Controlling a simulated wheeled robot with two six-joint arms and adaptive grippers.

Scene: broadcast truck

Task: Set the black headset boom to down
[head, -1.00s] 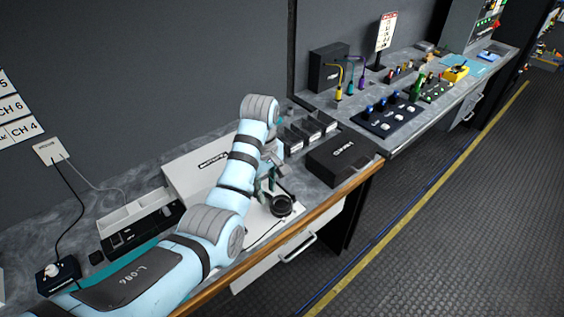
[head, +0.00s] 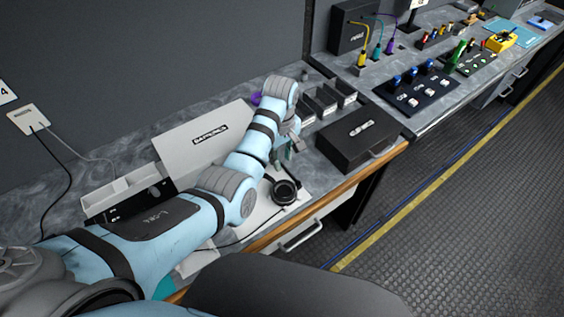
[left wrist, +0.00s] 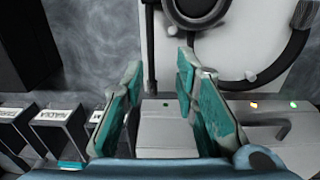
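The black headset (head: 285,192) lies on a white panel on the bench. In the left wrist view its ear cup (left wrist: 198,8) is at the top and its curved headband (left wrist: 290,58) at the right. A thin black rod, which looks like the boom (left wrist: 150,50), extends beside the ear cup. My left gripper (head: 287,153) is just behind the headset. In the wrist view its teal-padded fingers (left wrist: 160,65) are apart, with the rod showing between them; contact cannot be told. My right gripper is not in view.
A black case (head: 358,138) stands right of the headset, with open grey bins (head: 325,100) behind it. A white box (head: 207,143) is behind my left arm. The bench's wooden front edge (head: 340,185) is close to the headset.

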